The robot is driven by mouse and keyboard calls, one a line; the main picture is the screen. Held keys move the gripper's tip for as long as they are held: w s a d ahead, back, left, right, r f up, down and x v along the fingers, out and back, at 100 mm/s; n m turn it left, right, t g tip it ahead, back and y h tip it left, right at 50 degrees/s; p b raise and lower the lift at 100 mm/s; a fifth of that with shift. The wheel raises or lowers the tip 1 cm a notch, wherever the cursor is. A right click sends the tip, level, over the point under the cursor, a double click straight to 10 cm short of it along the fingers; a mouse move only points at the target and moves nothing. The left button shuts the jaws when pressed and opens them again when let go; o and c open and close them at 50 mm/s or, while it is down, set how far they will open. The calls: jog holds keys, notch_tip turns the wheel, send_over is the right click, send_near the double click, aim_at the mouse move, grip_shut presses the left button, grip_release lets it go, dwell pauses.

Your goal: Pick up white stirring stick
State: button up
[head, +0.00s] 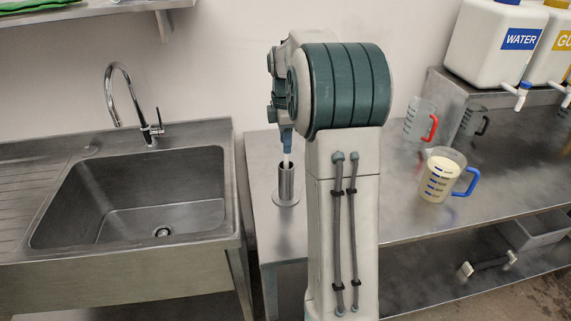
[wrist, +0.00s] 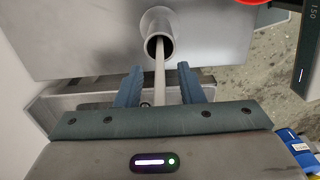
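The white stirring stick (wrist: 160,78) stands in a narrow metal tube holder (wrist: 146,22), its lower end hidden inside. In the head view a short white piece of the stick (head: 286,158) shows above the holder (head: 286,186). My gripper (wrist: 160,67) is open, with one blue finger on each side of the stick. A gap shows between the stick and each finger in the wrist view. In the head view my gripper (head: 287,141) points down just above the holder, largely hidden by my arm.
The holder stands on a steel table (head: 262,165) right of a sink (head: 140,200) with a tall tap (head: 122,85). On the right bench are a red-handled jug (head: 413,122), a blue-handled jug (head: 436,185) with pale contents, and a WATER canister (head: 485,45).

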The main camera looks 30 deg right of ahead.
grip_shut()
jog(key=shift+r, duration=0.1)
